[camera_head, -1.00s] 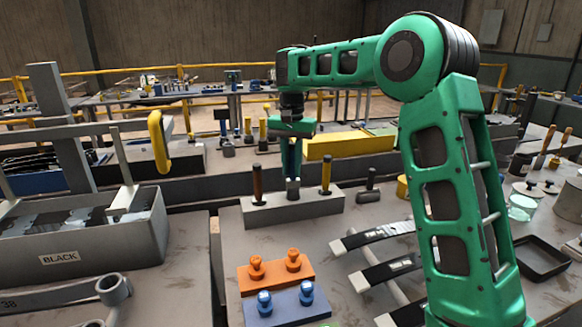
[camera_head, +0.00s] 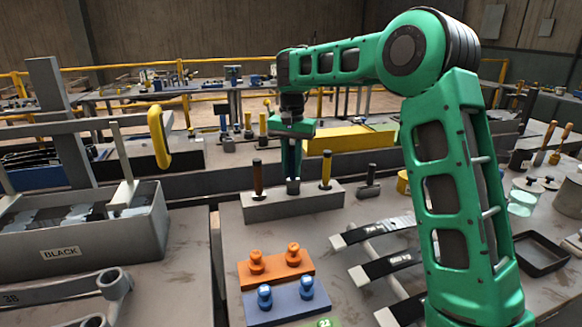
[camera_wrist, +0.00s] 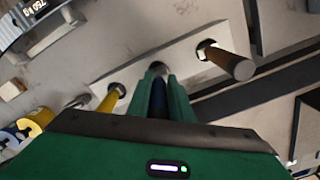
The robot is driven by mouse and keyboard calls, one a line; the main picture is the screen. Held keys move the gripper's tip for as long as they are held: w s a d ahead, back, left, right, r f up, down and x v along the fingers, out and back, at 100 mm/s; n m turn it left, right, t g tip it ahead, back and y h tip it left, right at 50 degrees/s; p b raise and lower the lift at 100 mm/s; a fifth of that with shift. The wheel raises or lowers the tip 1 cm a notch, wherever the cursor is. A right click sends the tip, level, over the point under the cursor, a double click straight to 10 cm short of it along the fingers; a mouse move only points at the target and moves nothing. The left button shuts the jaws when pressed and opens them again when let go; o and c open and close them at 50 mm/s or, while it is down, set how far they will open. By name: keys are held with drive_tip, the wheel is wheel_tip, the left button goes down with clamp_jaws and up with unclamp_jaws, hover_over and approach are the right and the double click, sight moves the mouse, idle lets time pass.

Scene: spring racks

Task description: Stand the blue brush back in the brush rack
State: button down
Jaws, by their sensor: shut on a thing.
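The grey brush rack (camera_head: 315,204) is a long block on the bench, holding a brown-handled brush (camera_head: 257,178) at left and a yellow-handled brush (camera_head: 326,170) at right. My gripper (camera_head: 292,172) is above its middle. In the wrist view, my gripper (camera_wrist: 160,92) is shut on the blue brush (camera_wrist: 158,100), whose handle shows between the green fingers. Its grey lower end (camera_head: 293,187) is at the rack's middle position, upright. The fingers hide most of the handle, and I cannot tell how deep the end sits. The brown brush (camera_wrist: 230,64) and yellow brush (camera_wrist: 109,99) flank it.
Orange (camera_head: 275,269) and blue (camera_head: 286,301) blocks with knobs stand in front of the rack. Flat bars on a rail (camera_head: 375,232) are further right, and a grey bin (camera_head: 110,240) is left.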

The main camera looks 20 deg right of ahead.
sight(292, 156)
drive_tip(key=shift+f, duration=1.85)
idle(0.3)
drive_tip(key=c, duration=1.5)
unclamp_jaws()
drive_tip(key=shift+o, duration=0.6)
drive_tip(key=o, duration=0.4)
drive_tip(key=shift+c, duration=0.2)
drive_tip(key=shift+r, duration=0.1)
drive_tip(key=shift+r, duration=3.4)
